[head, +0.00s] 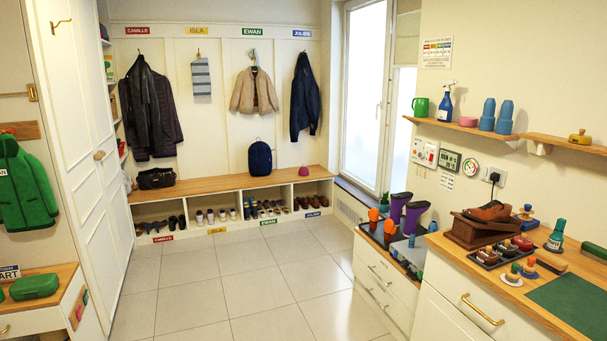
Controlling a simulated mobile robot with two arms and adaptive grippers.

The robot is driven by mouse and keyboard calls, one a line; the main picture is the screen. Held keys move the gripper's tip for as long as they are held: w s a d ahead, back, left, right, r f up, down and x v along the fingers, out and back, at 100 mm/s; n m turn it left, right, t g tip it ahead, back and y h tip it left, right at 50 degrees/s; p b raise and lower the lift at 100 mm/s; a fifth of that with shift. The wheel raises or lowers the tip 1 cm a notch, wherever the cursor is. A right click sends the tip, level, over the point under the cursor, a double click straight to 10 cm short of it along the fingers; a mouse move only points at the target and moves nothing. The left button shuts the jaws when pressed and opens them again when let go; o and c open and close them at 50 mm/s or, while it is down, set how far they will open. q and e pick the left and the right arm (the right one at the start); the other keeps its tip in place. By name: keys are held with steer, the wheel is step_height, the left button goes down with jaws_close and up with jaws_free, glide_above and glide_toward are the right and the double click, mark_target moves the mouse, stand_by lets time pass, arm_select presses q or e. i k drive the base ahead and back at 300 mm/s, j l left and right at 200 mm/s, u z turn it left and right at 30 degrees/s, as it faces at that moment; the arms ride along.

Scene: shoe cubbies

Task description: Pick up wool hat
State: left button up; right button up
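A small magenta, dome-shaped item (303,171), which looks like a knitted hat, sits on the right part of the wooden bench top (220,182) at the back wall. It is below the dark blue jacket and to the right of the navy backpack. It is too small to make out its knit. Neither of my grippers is in the head view.
The navy backpack (260,158) and a black bag (156,178) also stand on the bench, above shoe cubbies. Coats hang above. Grey floor tiles (240,285) are clear. A cluttered counter (470,262) and drawers (375,285) border the right; white cabinets (80,150) border the left.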

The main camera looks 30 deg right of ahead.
mark_target(304, 171)
steer(key=i+l+z, duration=0.25)
steer(key=i+l, duration=0.15)
steer(key=i, duration=0.15)
steer(key=i+l+z, duration=0.3)
steer(key=i, duration=0.3)
steer(key=i+l+z, duration=0.25)
steer(key=i, duration=0.35)
steer(key=i+z, duration=0.3)
steer(key=i, duration=4.5)
